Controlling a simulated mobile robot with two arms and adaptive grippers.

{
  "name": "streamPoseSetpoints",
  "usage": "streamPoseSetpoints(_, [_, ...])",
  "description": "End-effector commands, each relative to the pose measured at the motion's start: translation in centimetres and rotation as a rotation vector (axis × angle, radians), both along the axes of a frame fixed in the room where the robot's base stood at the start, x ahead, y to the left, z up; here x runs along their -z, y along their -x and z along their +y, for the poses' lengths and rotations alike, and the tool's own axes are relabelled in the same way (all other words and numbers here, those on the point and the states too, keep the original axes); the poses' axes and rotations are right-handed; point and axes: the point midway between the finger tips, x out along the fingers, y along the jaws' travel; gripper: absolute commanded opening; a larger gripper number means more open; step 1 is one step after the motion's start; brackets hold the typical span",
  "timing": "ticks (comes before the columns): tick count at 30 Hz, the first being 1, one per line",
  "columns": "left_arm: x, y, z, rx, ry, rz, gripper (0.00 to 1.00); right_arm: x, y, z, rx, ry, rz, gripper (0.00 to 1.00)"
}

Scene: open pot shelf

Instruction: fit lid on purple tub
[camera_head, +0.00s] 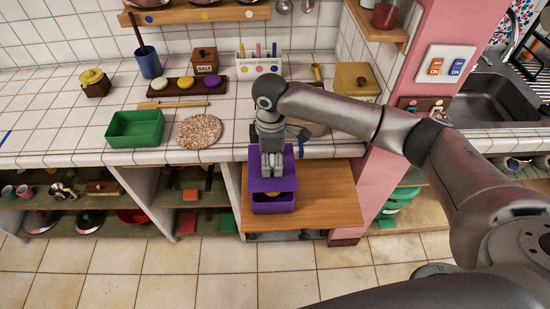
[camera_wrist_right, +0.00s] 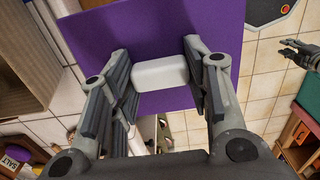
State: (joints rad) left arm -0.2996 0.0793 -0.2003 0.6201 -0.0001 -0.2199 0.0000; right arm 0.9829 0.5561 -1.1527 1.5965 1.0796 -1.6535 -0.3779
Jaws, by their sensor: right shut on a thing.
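My right gripper (camera_head: 272,172) is shut on the pale handle (camera_wrist_right: 160,72) of the purple lid (camera_head: 288,165). In the right wrist view the square purple lid (camera_wrist_right: 155,25) spreads out beyond the fingers. The purple tub (camera_head: 272,206) stands on the wooden pull-out board (camera_head: 335,200). The lid is over the tub, its near edge hiding most of the opening. A gap shows below that edge, so the lid looks raised above the rim. My left gripper (camera_wrist_right: 288,48) shows small at the right of the wrist view, empty, its fingers apart.
A green tray (camera_head: 135,128), a round cork mat (camera_head: 199,130) and a rolling pin (camera_head: 180,104) lie on the tiled counter behind. A pink post (camera_head: 395,135) rises right of the board. The board is bare to the right of the tub.

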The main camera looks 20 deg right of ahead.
Motion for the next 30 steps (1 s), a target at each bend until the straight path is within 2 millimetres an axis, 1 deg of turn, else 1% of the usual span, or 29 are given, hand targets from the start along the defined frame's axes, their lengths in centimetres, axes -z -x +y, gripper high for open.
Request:
streamPoseSetpoints(1, [0.7,0.1,0.0,0.0,0.0,0.002,0.31,0.6,0.0,0.0,0.0,0.0,0.0,0.19])
streamPoseSetpoints(20, [5.7,0.2,0.0,0.0,-0.001,0.003,0.31,4.7,0.0,-0.1,0.0,0.001,-0.002,0.19])
streamPoseSetpoints(21, [5.1,0.2,0.0,0.0,-0.001,0.003,0.31,4.6,0.0,-0.1,0.001,0.001,0.0,0.19])
streamPoseSetpoints(22, [5.1,0.2,0.0,0.0,-0.001,0.003,0.31,4.8,0.1,-0.1,0.001,0.001,0.001,0.19])
streamPoseSetpoints(30, [5.0,0.1,0.0,0.0,0.0,0.001,0.31,5.7,0.0,0.0,0.0,0.0,0.0,0.19])
